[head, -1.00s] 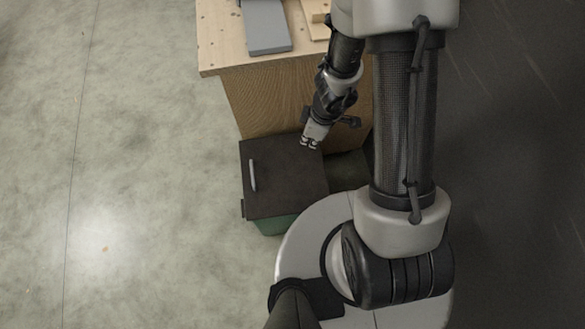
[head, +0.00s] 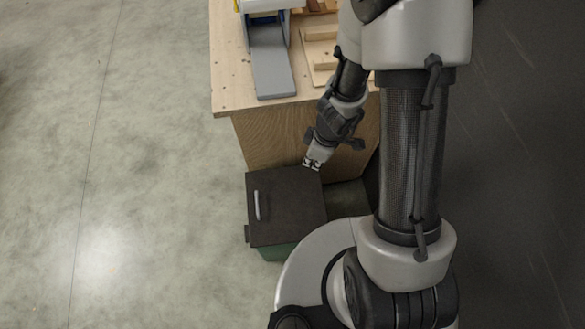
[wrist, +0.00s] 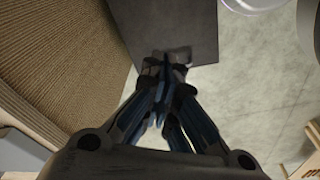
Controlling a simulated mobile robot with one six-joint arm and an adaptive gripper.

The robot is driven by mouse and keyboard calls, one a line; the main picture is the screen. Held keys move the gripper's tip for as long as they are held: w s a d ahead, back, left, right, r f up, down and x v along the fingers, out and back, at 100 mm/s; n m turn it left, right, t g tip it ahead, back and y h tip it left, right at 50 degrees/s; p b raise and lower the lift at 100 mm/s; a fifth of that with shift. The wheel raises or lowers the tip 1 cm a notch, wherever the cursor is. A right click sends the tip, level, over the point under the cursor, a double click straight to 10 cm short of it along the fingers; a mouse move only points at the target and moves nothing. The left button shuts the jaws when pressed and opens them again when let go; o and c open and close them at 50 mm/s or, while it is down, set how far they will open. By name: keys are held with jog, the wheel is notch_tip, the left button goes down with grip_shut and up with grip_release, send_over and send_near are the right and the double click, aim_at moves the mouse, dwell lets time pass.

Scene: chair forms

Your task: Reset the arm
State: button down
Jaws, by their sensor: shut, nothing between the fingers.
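My gripper (head: 312,163) points down over the far right edge of a dark lid in the head view. Its fingers are together with nothing between them. The wrist view shows the shut fingers (wrist: 163,85) in front of the dark lid. My arm reaches down beside the wooden workbench.
The closed dark lid (head: 288,205) with a pale handle (head: 258,205) covers a green bin (head: 280,252) on the floor. The wooden workbench (head: 228,95) stands behind it, with a grey ramp-like piece (head: 272,70) and wooden parts (head: 322,62) on top. The floor to the left is clear.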

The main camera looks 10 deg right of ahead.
jog(key=a+r+m+t+y, duration=0.1)
jog(key=a+r+m, duration=0.1)
jog(key=r, duration=0.9)
jog(key=a+r+m+t+y, duration=0.1)
jog(key=a+r+m, duration=0.15)
jog(key=r, duration=0.85)
jog(key=s+d+r+m+t+h, duration=0.1)
jog(key=s+d+r+m, duration=0.2)
jog(key=s+r+m, duration=0.1)
jog(key=s+d+r+m+h, duration=0.2)
jog(key=s+d+r+m, duration=0.2)
jog(key=s, duration=0.5)
notch_tip(320, 180, up, 2)
jog(key=shift+d+r+t+h, duration=0.1)
jog(key=shift+d+t+h, duration=0.2)
jog(key=shift+t, duration=0.1)
